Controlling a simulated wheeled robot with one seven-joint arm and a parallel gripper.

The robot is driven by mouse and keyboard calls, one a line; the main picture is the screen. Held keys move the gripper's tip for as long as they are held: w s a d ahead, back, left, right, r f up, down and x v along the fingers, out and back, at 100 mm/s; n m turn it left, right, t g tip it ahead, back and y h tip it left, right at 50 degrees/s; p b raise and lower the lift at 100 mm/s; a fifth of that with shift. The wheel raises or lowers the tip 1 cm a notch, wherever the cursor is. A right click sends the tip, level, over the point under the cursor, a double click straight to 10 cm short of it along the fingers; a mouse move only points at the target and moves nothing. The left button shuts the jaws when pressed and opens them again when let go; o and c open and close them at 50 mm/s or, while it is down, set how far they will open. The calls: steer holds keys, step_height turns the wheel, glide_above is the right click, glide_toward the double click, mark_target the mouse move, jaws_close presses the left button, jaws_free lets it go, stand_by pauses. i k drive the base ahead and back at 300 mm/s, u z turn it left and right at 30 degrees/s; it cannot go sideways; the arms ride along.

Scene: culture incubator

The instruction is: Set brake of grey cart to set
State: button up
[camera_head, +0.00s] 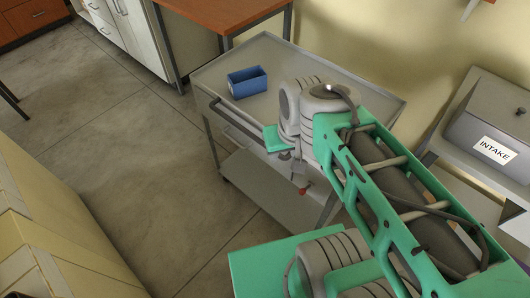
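The grey cart (262,52) stands in the middle of the view against the pale wall. It has a raised rim, a push handle (236,121) on its near left side and a lower shelf (262,187). A small red part (305,188) shows low on its near side, just below the end of my arm. It may be the brake lever; its setting is too small to tell. My gripper (299,178) seems to be right above or at this red part. My wrist hides most of it, and its fingers cannot be made out. Contact is unclear.
A blue open box (247,81) sits on the cart's top. A brown-topped table (222,14) stands behind it. A grey box labelled INTAKE (490,112) is on a bench at right. Beige cabinets (50,215) are at lower left. Bare floor (125,130) lies left of the cart.

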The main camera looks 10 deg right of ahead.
mark_target(303, 191)
steer(key=z, duration=0.05)
steer(key=k, duration=0.5)
steer(key=u, duration=1.65)
steer(key=k, duration=0.65)
steer(key=z, duration=0.5)
steer(key=i, duration=0.5)
steer(key=z, duration=0.05)
